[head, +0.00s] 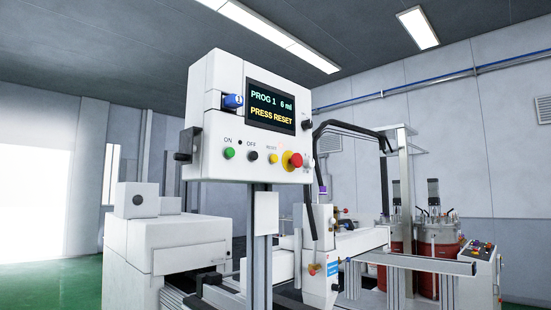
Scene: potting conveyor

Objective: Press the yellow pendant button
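A white pendant box (213,120) stands on a grey post in the middle of the view. Its screen (270,112) reads "PROG 1 6 ml" and "PRESS RESET". Below the screen is a row of controls. The small yellow button (273,158) sits under a yellow label that seems to read RESET. To its left are a black button (252,156) marked OFF and a green button (229,154) marked ON. Just to its right is a red mushroom knob (296,160) on a yellow collar. My gripper is not in view.
A blue knob (232,101) sticks out left of the screen, and a black knob (307,124) sits on the right. White machinery (180,245) stands below the pendant. A console with buttons (478,262) and red-and-silver tanks (438,240) stand at the right.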

